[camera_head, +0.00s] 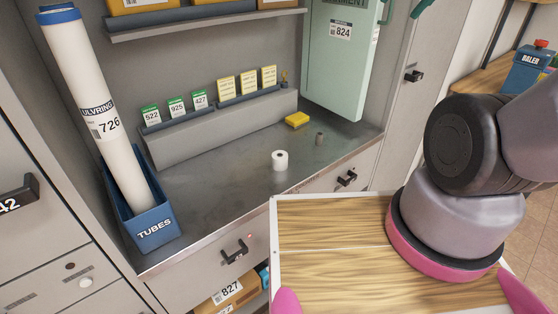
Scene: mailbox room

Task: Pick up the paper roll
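A small white paper roll (280,161) stands upright on the grey metal counter (215,190), near its front edge. Its dark centre hole faces up, and nothing touches it. My gripper is not in view. Only thick grey links of my arm show at the right, well away from the roll. A much larger white tube (95,110) with a label reading 726 leans in a blue bin marked TUBES (150,215) at the left.
A small yellow block (297,119) and a small grey cylinder (320,138) sit behind and right of the roll. A ledge (215,130) with labelled cards runs along the back. A green door (340,60) marked 824 is at upper right. Drawers with handles (235,250) lie below.

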